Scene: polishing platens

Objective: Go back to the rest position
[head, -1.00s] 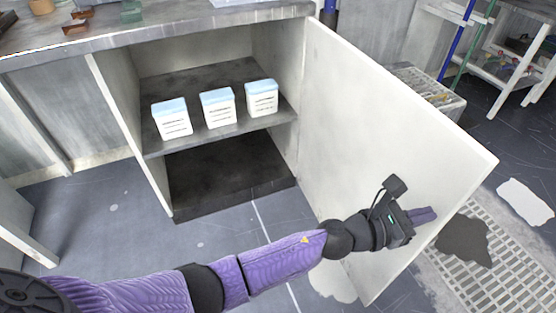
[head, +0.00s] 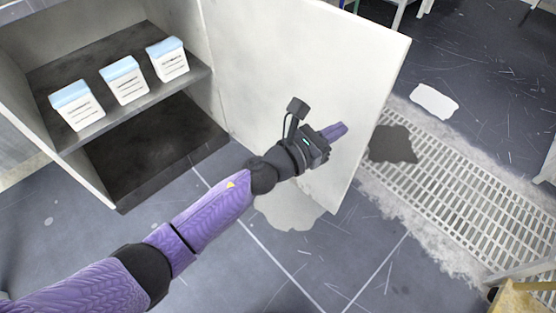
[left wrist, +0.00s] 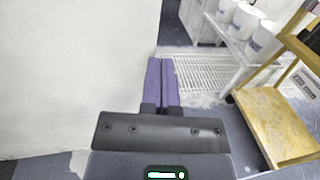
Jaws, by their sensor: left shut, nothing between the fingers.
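My left gripper (head: 334,131) is shut and empty. Its arm reaches in from the lower left, and the purple fingers are in front of the open cabinet door (head: 300,75), near its outer edge. In the left wrist view the two fingers (left wrist: 161,82) lie together, with the pale door (left wrist: 70,70) to their left; I cannot tell whether they touch it. The right gripper is not in view.
The open cabinet holds three white tubs with blue lids (head: 122,80) on its shelf (head: 140,107). A floor grate (head: 450,190) lies beyond the door. The left wrist view shows a wooden stand (left wrist: 270,125) and white containers (left wrist: 245,22) at right.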

